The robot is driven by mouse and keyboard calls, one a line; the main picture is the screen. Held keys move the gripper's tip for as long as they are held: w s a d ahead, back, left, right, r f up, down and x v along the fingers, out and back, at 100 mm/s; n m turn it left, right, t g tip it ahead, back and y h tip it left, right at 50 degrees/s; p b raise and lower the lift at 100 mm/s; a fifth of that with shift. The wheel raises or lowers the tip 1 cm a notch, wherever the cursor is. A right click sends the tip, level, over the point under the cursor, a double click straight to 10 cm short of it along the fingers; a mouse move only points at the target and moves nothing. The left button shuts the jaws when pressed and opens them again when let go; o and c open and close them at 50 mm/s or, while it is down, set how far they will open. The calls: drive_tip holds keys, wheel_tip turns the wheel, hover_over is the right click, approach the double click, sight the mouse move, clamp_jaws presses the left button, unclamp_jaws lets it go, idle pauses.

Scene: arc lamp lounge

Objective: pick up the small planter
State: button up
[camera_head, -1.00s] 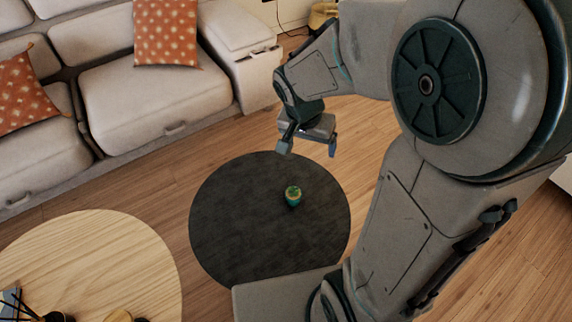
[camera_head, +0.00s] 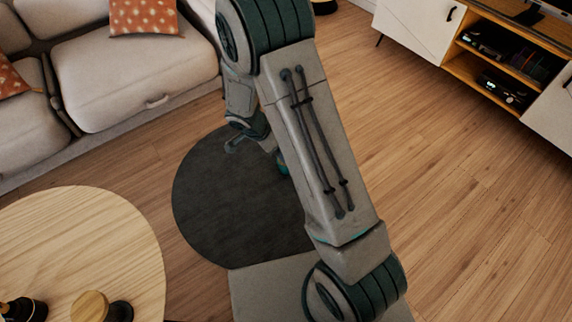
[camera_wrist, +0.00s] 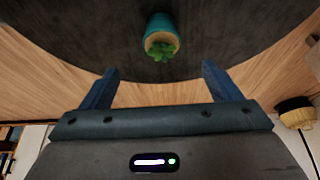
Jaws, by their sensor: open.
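The small planter is a teal pot with a tan rim and a green plant. It stands on a round dark table (camera_head: 225,215). In the head view the planter (camera_head: 282,163) is mostly hidden behind my arm. In the wrist view the planter (camera_wrist: 161,35) is at the top centre, beyond the fingertips and roughly in line with the gap between them. My gripper (camera_wrist: 160,72) is open and empty, with its two blue fingers apart. In the head view my gripper (camera_head: 252,150) is partly hidden by my arm, near the planter.
A round light wood table (camera_head: 90,240) with small dark items (camera_head: 25,310) stands at the lower left. A pale sofa (camera_head: 135,75) with orange cushions lies behind. A white and wood cabinet (camera_head: 415,25) is at the upper right. The wood floor on the right is clear.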

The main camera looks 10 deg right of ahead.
drive_tip(key=b+x, duration=0.2)
drive_tip(key=x, duration=1)
drive_tip(key=shift+w+f, duration=0.15)
drive_tip(key=shift+f, duration=0.2)
drive_tip(key=c, duration=1.3)
drive_tip(key=shift+r, duration=0.1)
